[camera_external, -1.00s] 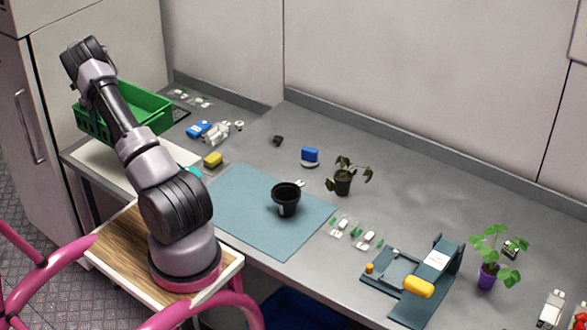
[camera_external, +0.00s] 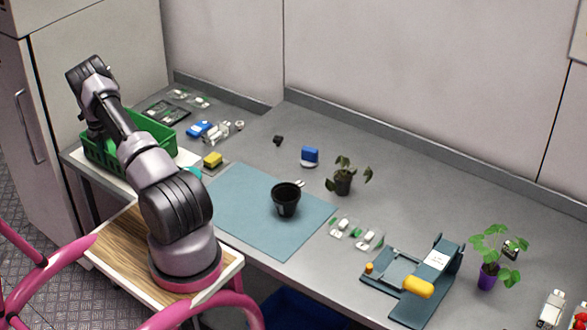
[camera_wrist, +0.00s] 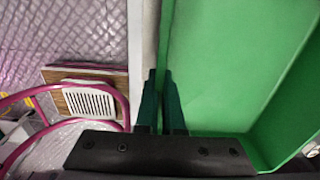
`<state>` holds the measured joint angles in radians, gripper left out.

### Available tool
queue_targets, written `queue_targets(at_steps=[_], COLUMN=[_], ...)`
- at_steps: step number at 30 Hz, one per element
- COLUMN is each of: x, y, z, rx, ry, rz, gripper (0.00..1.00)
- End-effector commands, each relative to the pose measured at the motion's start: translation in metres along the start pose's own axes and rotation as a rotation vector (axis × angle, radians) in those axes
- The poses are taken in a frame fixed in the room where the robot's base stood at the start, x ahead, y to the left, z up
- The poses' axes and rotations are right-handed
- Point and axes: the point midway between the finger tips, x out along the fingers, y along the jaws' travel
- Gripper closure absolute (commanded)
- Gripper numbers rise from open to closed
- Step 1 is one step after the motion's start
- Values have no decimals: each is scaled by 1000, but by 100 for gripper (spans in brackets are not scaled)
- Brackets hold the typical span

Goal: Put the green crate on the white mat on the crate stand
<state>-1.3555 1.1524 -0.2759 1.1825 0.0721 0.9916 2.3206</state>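The green crate (camera_external: 160,131) is at the left end of the counter in the external view, over the white mat (camera_external: 187,158). It looks level and low, seemingly resting on the mat or just above it; my arm hides part of it, so contact is not certain. The crate covers most of the mat. In the wrist view the crate's inside (camera_wrist: 225,60) fills the right half. My gripper (camera_wrist: 160,90) has one dark finger on each side of the crate's near wall, closed on it. The fingertips are hidden in the external view.
Circuit boards (camera_external: 165,111) lie behind the crate. A blue-and-white item (camera_external: 200,129) and a yellow sponge (camera_external: 212,160) stand to its right. A blue mat (camera_external: 235,215) with a black pot (camera_external: 286,198) lies farther right. A fridge-like cabinet (camera_external: 90,50) stands left.

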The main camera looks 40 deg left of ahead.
Motion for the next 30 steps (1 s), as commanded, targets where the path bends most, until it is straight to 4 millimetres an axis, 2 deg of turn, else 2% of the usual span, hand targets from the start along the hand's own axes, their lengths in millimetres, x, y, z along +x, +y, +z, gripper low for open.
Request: queue_targets(at_steps=[7,9,10,19,22,26,30], x=[2,2,2,1,-5,-24,-56], y=[0,0,0,0,0,0,0], z=[1,0,0,0,1,1,1], rx=[-1,-1,0,-1,-1,-2,0], ry=[-1,0,0,0,-2,-3,-4], rz=[-1,0,0,0,-1,-1,-2], gripper=[100,72,65,65,65,65,65])
